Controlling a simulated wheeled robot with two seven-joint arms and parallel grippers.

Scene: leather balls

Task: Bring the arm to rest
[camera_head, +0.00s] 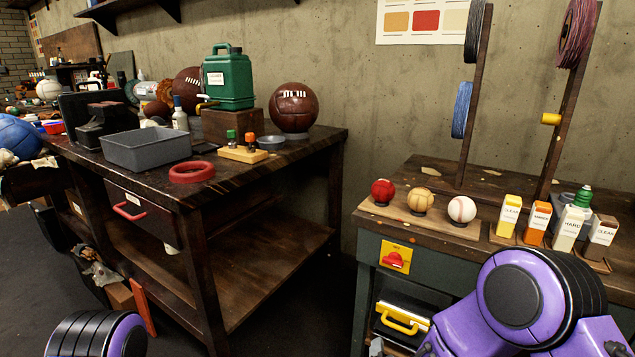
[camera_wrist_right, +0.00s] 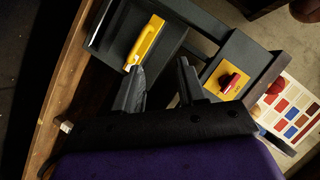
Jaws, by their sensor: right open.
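My right gripper (camera_wrist_right: 160,75) shows in the right wrist view with its two dark fingers apart and nothing between them. Beyond its fingertips are a dark drawer with a yellow handle (camera_wrist_right: 145,43) and a yellow plate with a red knob (camera_wrist_right: 229,82). In the head view, purple and black parts of my right arm fill the lower right, and its gripper is out of sight there. A part of my left arm shows at the bottom left edge; my left gripper is not in view.
The right bench holds a red ball (camera_head: 382,191), a tan ball (camera_head: 420,200), a white baseball (camera_head: 462,210) and several labelled bottles. Its yellow drawer handle (camera_head: 403,319) shows below. The left workbench holds a grey tray (camera_head: 146,149), a red ring (camera_head: 193,172) and a green canister (camera_head: 229,78).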

